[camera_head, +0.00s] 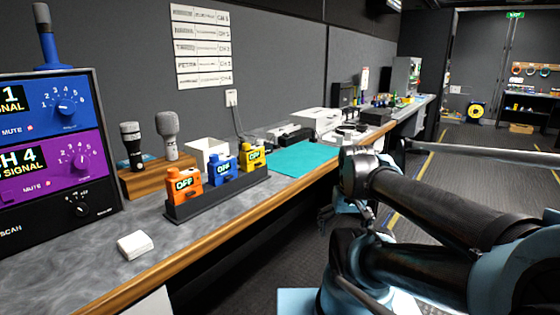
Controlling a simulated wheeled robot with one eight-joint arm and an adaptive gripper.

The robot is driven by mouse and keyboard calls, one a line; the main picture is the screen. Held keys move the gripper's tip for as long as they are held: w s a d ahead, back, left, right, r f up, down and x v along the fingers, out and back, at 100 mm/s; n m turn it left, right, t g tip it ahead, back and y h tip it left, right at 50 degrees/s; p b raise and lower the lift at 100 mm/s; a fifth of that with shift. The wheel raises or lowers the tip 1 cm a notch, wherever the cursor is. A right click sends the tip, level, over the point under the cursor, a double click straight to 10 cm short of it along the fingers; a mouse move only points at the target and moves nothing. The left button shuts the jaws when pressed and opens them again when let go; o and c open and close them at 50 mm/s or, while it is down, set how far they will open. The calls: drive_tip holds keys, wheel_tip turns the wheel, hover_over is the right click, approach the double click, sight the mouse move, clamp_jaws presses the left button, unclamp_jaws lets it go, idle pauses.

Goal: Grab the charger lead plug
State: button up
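A small white plug-like piece with a thin lead (233,103) hangs at the wall outlet (231,95); I cannot tell for sure that it is the charger lead plug. The lead runs down behind the items on the bench. My gripper (324,219) is small and partly hidden by my own arm. It is beside the bench's front edge, below the top and well apart from the outlet. Its fingers are too small and dark to show whether they are open.
The long bench (100,265) carries a charging dock (225,197) with orange, blue and yellow packs, a wooden microphone stand (150,178), a white block (134,245) and a teal mat (303,158). A receiver rack stands left. The aisle floor (440,185) is mostly clear.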

sight(276, 137)
drive_tip(key=shift+s+f, duration=0.1)
drive_tip(key=shift+f, duration=0.05)
